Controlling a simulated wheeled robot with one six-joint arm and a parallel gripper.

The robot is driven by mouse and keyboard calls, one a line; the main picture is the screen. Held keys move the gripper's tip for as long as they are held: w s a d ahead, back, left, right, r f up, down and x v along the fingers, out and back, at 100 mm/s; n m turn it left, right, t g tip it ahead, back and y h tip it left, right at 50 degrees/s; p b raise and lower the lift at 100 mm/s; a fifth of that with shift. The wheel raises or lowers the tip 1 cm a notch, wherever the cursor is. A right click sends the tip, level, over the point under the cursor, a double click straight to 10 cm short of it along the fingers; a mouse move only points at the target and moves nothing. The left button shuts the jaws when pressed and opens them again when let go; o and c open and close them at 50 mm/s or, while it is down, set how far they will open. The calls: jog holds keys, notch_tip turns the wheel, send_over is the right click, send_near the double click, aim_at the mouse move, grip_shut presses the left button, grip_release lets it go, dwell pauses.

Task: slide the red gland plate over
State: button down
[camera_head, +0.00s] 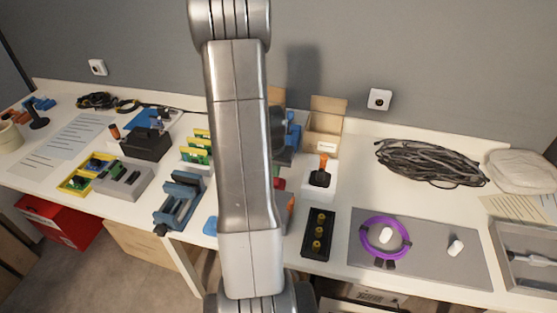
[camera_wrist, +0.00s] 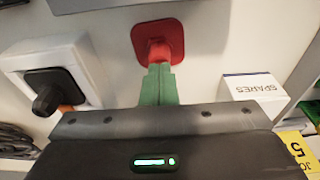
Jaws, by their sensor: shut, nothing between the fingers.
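The red gland plate (camera_wrist: 172,33) lies flat on the white table in the upper middle of the wrist view. It is a rounded square with a raised red stub at its near side. A bit of red (camera_head: 279,184) shows beside my arm in the head view; most of that area is hidden by the arm. My gripper (camera_wrist: 158,70) has green fingers, shut together with nothing between them. The fingertips are at the stub's near side in the picture; I cannot tell whether they touch it.
A white block with a black knob-like part (camera_wrist: 50,85) stands left of the plate in the wrist view. A white box marked SPARES (camera_wrist: 253,88) stands right. A yellow label (camera_wrist: 299,150) is at lower right. Bare table lies around the plate. A black tray (camera_head: 318,234) is near the front edge.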

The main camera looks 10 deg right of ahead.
jog(key=shift+r, duration=0.6)
notch_tip(320, 180, up, 12)
jog(key=s, duration=0.2)
jog(key=shift+a+r, duration=0.2)
jog(key=shift+a, duration=0.25)
jog(key=f, duration=0.4)
jog(key=w+f, duration=0.1)
jog(key=f, duration=0.4)
jog(key=w+d+f, duration=0.1)
jog(key=f, duration=0.3)
jog(key=shift+w+f, duration=0.2)
jog(key=shift+r, duration=0.1)
